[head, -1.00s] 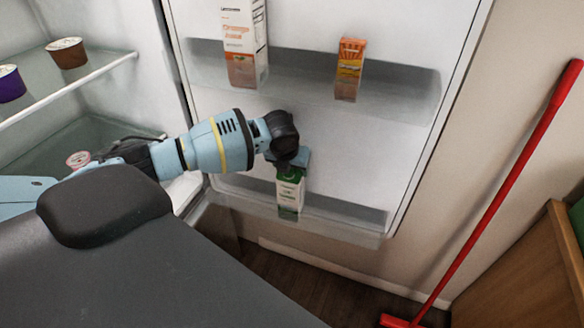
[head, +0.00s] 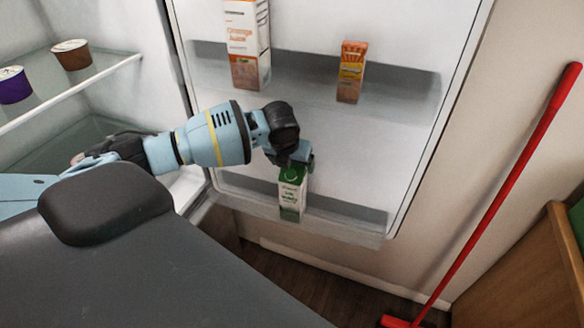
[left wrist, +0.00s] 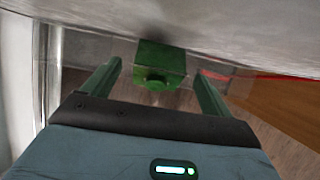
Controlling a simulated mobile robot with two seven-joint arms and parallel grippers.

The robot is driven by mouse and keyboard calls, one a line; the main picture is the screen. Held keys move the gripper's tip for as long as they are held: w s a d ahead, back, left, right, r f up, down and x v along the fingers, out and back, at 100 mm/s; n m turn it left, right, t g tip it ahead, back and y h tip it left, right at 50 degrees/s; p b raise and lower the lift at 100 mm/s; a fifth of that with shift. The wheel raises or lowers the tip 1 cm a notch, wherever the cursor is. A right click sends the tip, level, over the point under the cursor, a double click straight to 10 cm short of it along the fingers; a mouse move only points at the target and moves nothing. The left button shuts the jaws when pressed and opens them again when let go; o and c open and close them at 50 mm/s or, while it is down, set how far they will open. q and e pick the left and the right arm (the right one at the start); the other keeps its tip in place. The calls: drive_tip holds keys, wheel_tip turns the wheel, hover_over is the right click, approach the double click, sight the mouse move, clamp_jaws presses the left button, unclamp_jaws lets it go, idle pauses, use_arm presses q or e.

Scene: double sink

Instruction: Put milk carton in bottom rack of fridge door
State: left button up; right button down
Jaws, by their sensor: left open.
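The milk carton (head: 292,195) is white and green with a green cap. It stands upright in the bottom rack (head: 345,224) of the fridge door, seen in the head view. My left gripper (head: 296,162) is just above the carton's top. In the left wrist view, the gripper (left wrist: 154,82) is open, with a finger on each side of the carton's green top (left wrist: 161,62) and gaps between them. My right gripper is in neither view.
An orange juice carton (head: 247,45) and a smaller orange carton (head: 351,72) stand in the upper door rack. Tubs (head: 71,55) sit on a glass shelf at left. A red broom (head: 500,200) leans at right. The bottom rack is free right of the milk carton.

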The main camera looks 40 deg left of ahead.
use_arm(q)
drive_tip(key=shift+v, duration=1.9)
